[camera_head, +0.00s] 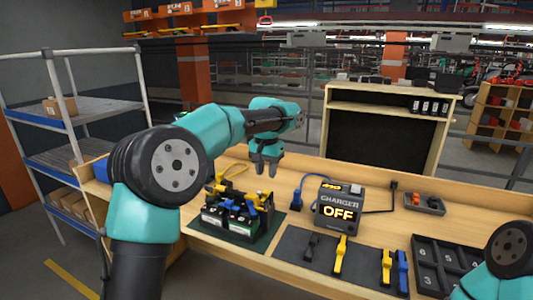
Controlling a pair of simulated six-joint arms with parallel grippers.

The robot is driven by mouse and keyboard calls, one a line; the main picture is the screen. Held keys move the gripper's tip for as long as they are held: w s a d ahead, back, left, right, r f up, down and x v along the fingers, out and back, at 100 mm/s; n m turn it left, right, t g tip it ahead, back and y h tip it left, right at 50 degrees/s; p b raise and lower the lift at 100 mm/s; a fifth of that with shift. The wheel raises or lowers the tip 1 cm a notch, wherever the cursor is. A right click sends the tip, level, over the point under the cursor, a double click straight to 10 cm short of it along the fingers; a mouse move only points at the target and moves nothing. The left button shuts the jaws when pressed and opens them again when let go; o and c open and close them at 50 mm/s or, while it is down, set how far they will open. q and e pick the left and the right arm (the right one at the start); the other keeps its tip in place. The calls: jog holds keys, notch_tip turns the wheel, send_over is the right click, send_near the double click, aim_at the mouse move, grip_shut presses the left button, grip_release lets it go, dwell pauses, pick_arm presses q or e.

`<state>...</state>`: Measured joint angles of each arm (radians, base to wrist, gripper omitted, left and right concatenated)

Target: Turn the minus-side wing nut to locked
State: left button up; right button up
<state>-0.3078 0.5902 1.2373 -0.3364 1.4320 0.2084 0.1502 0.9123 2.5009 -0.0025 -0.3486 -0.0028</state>
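A battery unit (228,221) with dark sides and pale labels stands on a green mat (266,240) left of centre. Blue, yellow and black fittings (252,203) sit on its top. The minus-side wing nut is too small to pick out among them, and its lock position cannot be read. My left gripper (265,174) points down above the table, behind and to the right of the battery. Its two fingers stand apart with nothing between them. My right arm shows only as a link at the lower right corner; its gripper is out of frame.
A charger (340,207) reading OFF stands right of the battery, with a blue connector (297,196) beside it. A dark mat (290,247) holds yellow, blue and black tools. A black compartment tray (428,253) and a small grey bin (425,204) are at right. A shelf box (385,96) stands behind.

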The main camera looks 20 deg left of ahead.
pick_arm(q)
notch_tip(320, 180, up, 6)
jog(key=shift+f, duration=0.1)
jog(key=shift+a, duration=0.1)
dwell(0.3)
